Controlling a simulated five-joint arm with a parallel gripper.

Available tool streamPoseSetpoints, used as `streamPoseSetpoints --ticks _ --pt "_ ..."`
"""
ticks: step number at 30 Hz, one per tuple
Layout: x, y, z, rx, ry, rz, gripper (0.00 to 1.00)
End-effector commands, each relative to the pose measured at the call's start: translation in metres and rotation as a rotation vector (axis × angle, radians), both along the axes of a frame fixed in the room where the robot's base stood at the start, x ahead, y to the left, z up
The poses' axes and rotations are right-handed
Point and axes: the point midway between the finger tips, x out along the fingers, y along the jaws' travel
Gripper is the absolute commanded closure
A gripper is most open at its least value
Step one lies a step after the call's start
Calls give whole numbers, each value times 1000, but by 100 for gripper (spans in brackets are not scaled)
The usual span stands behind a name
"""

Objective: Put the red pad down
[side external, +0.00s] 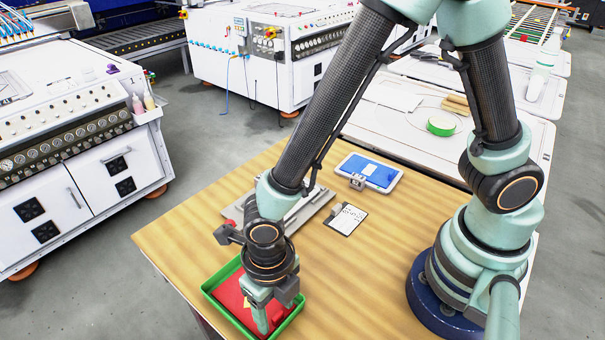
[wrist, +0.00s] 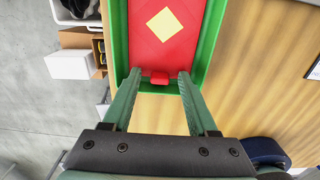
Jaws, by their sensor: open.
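The red pad (wrist: 183,47) lies flat inside a green tray (wrist: 117,40), with a yellow diamond (wrist: 164,24) on its face and a small red tab (wrist: 159,78) at its near end. In the side external view the pad (side external: 226,293) shows partly inside the tray (side external: 211,299), with my gripper covering much of it. My gripper (wrist: 157,73) is open. Its two fingers stand apart on either side of the red tab, and I see a gap between each finger and the tab. In the side external view my gripper (side external: 262,318) points down into the tray.
The tray sits near the front edge of the wooden table (side external: 370,290). A grey plate (side external: 315,203), a clipboard (side external: 346,219) and a blue-and-white pad (side external: 369,172) lie farther back. Bare wood lies right of the tray. White boxes (wrist: 72,65) show beyond the table's edge.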

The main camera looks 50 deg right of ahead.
Motion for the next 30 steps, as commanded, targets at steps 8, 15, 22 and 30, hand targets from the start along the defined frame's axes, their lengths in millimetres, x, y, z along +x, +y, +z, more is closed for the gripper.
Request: streamPoseSetpoints --ticks 8,15,22,30 --pt "1 1 15 4 -4 0 41" --pt "1 1 54 6 -6 0 41" --pt "1 1 93 4 -4 0 41" --pt "1 0 121 3 -2 -5 41"
